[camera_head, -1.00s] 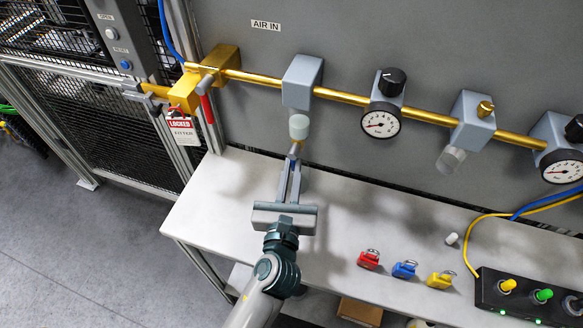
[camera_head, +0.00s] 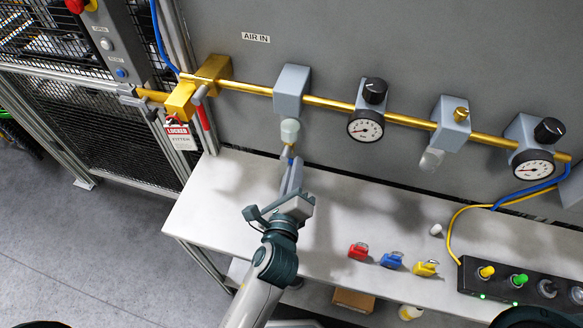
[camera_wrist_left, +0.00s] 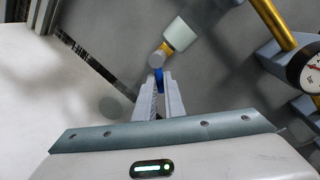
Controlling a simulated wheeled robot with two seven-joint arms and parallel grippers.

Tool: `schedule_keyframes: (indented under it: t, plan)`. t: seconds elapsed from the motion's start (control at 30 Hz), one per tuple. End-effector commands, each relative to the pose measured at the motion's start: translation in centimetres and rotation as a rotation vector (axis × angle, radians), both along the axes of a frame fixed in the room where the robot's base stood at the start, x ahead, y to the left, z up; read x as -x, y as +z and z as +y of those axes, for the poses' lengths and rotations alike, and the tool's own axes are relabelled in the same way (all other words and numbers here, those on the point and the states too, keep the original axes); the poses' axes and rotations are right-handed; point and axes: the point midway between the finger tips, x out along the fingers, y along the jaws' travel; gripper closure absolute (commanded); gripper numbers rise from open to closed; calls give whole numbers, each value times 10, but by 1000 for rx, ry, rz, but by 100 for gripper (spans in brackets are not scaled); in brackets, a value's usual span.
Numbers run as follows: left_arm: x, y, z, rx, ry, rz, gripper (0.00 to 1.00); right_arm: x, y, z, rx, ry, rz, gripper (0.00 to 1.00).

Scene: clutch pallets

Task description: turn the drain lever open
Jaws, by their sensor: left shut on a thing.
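The drain lever (camera_wrist_left: 158,77) is a small blue handle on a brass fitting under the pale bowl (camera_head: 290,131) of the first grey unit (camera_head: 291,90) on the air line. In the wrist view, the bowl (camera_wrist_left: 180,34) and a round grey fitting end (camera_wrist_left: 157,60) show just beyond the lever. My left gripper (camera_head: 290,162) reaches up from below; its fingertips (camera_wrist_left: 158,84) are shut on the lever, partly hiding it. Its body is twisted in the head view. How far the lever is turned is hard to tell. My right gripper is not in view.
Gauges (camera_head: 366,126) and other units hang along the brass pipe to the right. A red-handled valve (camera_head: 202,108) with a lock tag (camera_head: 181,137) is at left.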

Motion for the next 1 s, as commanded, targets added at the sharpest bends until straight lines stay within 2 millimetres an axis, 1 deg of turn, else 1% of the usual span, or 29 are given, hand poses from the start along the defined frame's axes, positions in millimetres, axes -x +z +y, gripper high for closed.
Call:
schedule_keyframes:
  t: [0.4, 0.6, 0.8, 1.0]
  plan:
    - [1, 13, -4, 372, 0, 118, 100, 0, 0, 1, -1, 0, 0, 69]
    - [1, 18, -4, 517, 0, 166, 100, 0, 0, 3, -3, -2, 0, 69]
    - [1, 21, -4, 612, 0, 198, 100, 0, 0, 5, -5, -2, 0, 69]
    - [1, 22, -4, 653, 1, 211, 100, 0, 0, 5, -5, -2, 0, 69]
